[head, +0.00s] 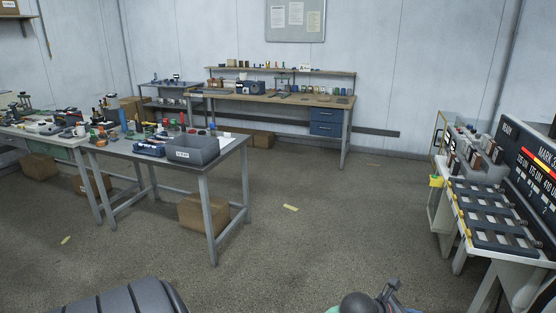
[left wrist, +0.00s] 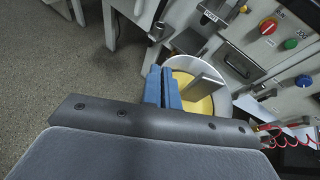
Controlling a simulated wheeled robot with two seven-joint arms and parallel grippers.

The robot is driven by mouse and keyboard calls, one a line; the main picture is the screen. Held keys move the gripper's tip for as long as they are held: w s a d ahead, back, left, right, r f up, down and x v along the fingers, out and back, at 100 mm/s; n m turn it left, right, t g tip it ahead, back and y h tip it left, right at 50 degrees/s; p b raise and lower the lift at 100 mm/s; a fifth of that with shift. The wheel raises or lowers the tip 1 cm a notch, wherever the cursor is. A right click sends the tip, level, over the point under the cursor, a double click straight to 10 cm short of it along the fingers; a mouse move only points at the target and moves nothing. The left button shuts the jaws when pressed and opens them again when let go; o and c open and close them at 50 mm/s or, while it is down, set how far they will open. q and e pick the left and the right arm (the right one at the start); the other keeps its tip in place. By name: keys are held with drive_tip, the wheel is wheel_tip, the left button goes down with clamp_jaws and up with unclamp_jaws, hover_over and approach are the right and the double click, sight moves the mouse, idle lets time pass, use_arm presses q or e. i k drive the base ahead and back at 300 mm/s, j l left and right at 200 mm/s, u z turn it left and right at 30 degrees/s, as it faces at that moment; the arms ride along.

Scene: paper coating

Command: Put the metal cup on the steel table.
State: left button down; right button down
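In the left wrist view my left gripper (left wrist: 164,88) has its two blue fingers close together, side by side. They overlap the near left side of a round, pale-rimmed vessel (left wrist: 221,101) with yellow inside, which may be the metal cup. A flat grey piece (left wrist: 205,80) crosses the yellow beside the fingers. I cannot tell whether the fingers pinch the vessel or only pass in front of it. In the head view the steel table (head: 222,150) stands left of centre on grey legs. I cannot make out my right gripper.
The steel table carries a grey bin (head: 205,150), a blue box (head: 149,149) and small items. A cardboard box (head: 203,212) sits beneath. A coating machine (head: 494,215) stands at the right. A panel with coloured knobs (left wrist: 291,43) is near the left wrist. The middle floor is open.

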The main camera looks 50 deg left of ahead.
sight(119, 146)
drive_tip(key=j+u, duration=0.4)
drive_tip(key=i+j+u, duration=0.15)
drive_tip(key=j+u, duration=0.25)
drive_tip(key=i+j+u, duration=0.2)
drive_tip(key=j+u, duration=0.25)
drive_tip(key=i+j+u, duration=0.2)
drive_tip(key=j+u, duration=0.2)
drive_tip(key=i+j+u, duration=0.25)
drive_tip(key=u, duration=0.15)
drive_tip(key=i+j+u, duration=0.15)
drive_tip(key=u, duration=0.25)
drive_tip(key=i+j+u, duration=0.15)
drive_tip(key=i+u, duration=0.2)
drive_tip(key=i, duration=0.15)
drive_tip(key=i+u, duration=0.35)
drive_tip(key=i+l+u, duration=0.15)
drive_tip(key=i+u, duration=0.2)
drive_tip(key=i, duration=0.25)
drive_tip(key=i+j+z, duration=0.3)
drive_tip(key=i, duration=0.15)
drive_tip(key=i+j+z, duration=0.25)
drive_tip(key=i, duration=0.2)
drive_tip(key=i+j+z, duration=0.1)
drive_tip(key=i+z, duration=0.3)
drive_tip(key=i+j+z, duration=0.15)
drive_tip(key=z, duration=0.25)
drive_tip(key=i+j+z, duration=0.35)
